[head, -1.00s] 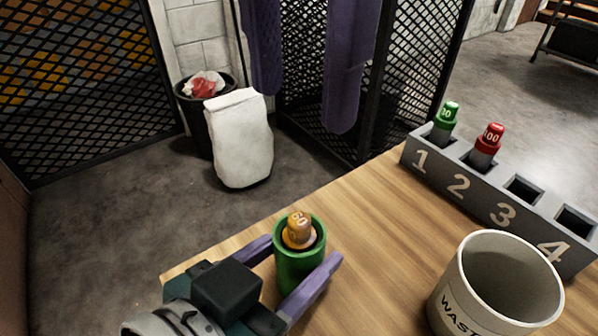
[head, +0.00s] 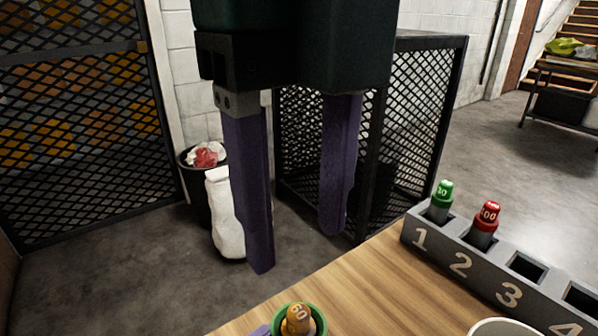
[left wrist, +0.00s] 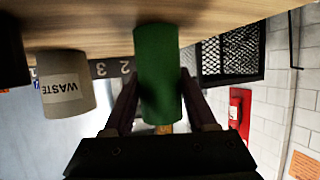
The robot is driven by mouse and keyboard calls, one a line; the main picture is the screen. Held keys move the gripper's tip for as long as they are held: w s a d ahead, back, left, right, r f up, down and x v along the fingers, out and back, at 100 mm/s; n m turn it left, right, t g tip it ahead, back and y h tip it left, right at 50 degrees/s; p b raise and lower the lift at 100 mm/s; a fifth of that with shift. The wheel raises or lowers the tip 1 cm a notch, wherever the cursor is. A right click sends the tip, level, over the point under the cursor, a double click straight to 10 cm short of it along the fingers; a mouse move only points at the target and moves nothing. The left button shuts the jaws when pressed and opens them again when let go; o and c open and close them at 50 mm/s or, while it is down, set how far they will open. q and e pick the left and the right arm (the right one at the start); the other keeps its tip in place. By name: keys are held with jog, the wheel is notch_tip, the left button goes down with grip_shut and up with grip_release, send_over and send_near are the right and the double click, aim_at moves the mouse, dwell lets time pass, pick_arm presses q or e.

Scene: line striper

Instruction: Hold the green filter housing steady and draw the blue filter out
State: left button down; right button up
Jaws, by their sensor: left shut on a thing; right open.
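The green filter housing (head: 321,322) stands at the bottom edge of the head view, mostly cut off; its green cylinder fills the middle of the left wrist view (left wrist: 158,50). The filter in it (head: 298,318) looks orange, not blue, is marked 60, and pokes up above the rim. My left gripper (left wrist: 158,86) is shut on the housing, one finger on each side. Only a bit of its finger shows in the head view. My right gripper (head: 296,252) hangs open and empty, fingers pointing down, above the housing in the picture and apart from the filter.
A grey numbered rack (head: 465,262) on the wooden table (head: 375,282) holds a green filter (head: 441,196) in slot 1 and a red filter (head: 486,220) in slot 2. Slot 3 is empty. A waste cup (left wrist: 68,85) stands at the table's near right.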

aim_at(299, 312)
notch_tip(299, 312, down, 9)
jog(key=shift+r, duration=0.1)
dwell(0.4)
dwell(0.6)
grip_shut()
dwell(0.4)
